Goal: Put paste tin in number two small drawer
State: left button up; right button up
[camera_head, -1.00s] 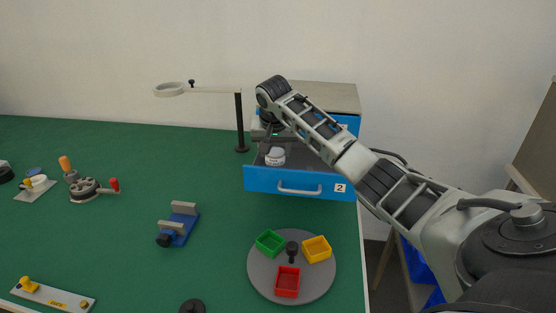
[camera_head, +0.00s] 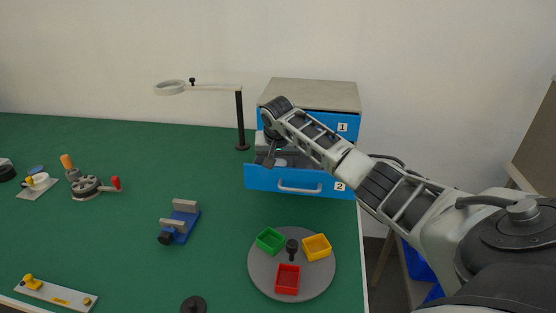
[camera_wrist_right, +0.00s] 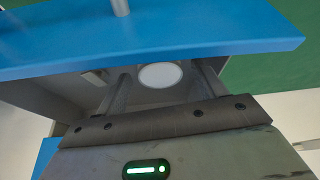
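The paste tin (camera_head: 281,163) is a small pale round tin inside the open small drawer marked 2 (camera_head: 262,180). In the right wrist view its white top (camera_wrist_right: 160,75) shows inside the blue-fronted drawer (camera_wrist_right: 190,32). My right gripper (camera_head: 270,160) reaches down into the drawer from above, at the tin. In the right wrist view its two fingers (camera_wrist_right: 162,85) stand apart on either side of the tin, with a visible gap on each side. The tin's lower part is hidden. My left gripper is out of view.
The drawer marked 1 (camera_head: 350,127) above is shut in the grey-topped cabinet (camera_head: 315,94). A ring lamp on a black post (camera_head: 240,120) stands left of the cabinet. A round grey tray (camera_head: 262,279) with coloured boxes lies in front. The green table is clear between scattered fixtures.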

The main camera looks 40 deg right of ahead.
jog(key=shift+r, duration=0.1)
jog(key=b+v, duration=0.1)
jog(key=v, duration=1.1)
dwell(0.4)
